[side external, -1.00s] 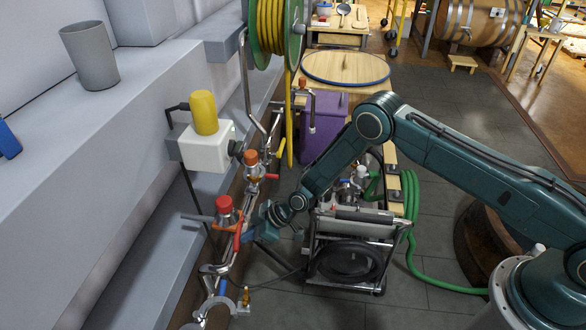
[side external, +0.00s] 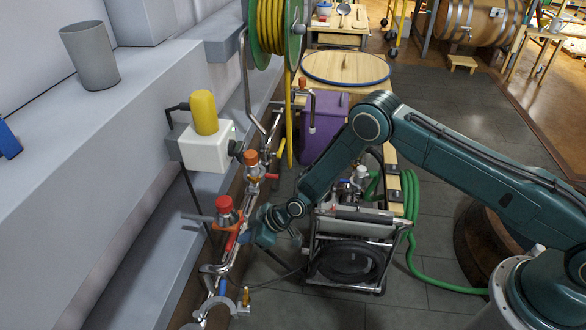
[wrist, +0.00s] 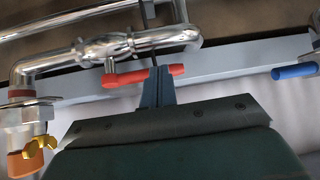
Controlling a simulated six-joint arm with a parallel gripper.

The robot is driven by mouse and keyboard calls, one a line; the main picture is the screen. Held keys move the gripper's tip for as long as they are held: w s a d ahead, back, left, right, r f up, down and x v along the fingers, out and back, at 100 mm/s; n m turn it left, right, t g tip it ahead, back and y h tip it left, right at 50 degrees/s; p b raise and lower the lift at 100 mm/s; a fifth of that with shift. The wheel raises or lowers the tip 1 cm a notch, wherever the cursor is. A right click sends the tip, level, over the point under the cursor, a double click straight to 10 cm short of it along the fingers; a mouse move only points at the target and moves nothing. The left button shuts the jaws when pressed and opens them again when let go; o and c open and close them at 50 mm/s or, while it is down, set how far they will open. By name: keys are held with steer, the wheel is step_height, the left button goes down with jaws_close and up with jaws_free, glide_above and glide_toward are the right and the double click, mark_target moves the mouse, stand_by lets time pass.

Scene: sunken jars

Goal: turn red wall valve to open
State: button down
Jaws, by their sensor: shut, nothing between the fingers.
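The red valve handle (side external: 232,240) is on the chrome wall pipe, below an orange and red cap (side external: 225,204). In the wrist view the red lever (wrist: 130,77) lies nearly level, running right from a chrome valve body (wrist: 90,52). My gripper (wrist: 157,80) is shut, with nothing between its fingers.
A blue handle (wrist: 295,71) is to the right in the wrist view. Another valve with a red lever (side external: 272,176) is farther along the pipe. A wheeled cart (side external: 350,248) stands right of my gripper. A grey ledge (side external: 60,180) runs along the left.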

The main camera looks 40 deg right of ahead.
steer(key=s+f+v, duration=0.1)
steer(key=v, duration=1.1)
steer(key=shift+s+d, duration=0.2)
steer(key=shift+s, duration=0.1)
steer(key=shift+r, duration=0.25)
steer(key=s+d+r+m+h, duration=0.1)
steer(key=s+d+r, duration=0.15)
steer(key=r, duration=0.65)
steer(key=s+d+r+m+h, duration=0.15)
steer(key=d+r, duration=0.25)
steer(key=r, duration=0.4)
steer(key=s+d+r+h, duration=0.1)
steer(key=s+d+r, duration=0.2)
steer(key=r, duration=0.6)
steer(key=s+d+r+m+h, duration=0.1)
steer(key=s+d+r+m, duration=0.1)
steer(key=s, duration=0.6)
steer(key=s+d+r+m+h, duration=0.1)
steer(key=s+d+r+m, duration=0.2)
steer(key=s+d+r, duration=0.2)
steer(key=s+d+r+m+h, duration=0.1)
steer(key=s+d+r+m, duration=0.1)
steer(key=s, duration=0.9)
steer(key=shift+d+r+m+h, duration=0.35)
steer(key=shift+d+r, duration=0.45)
steer(key=shift+d, duration=0.05)
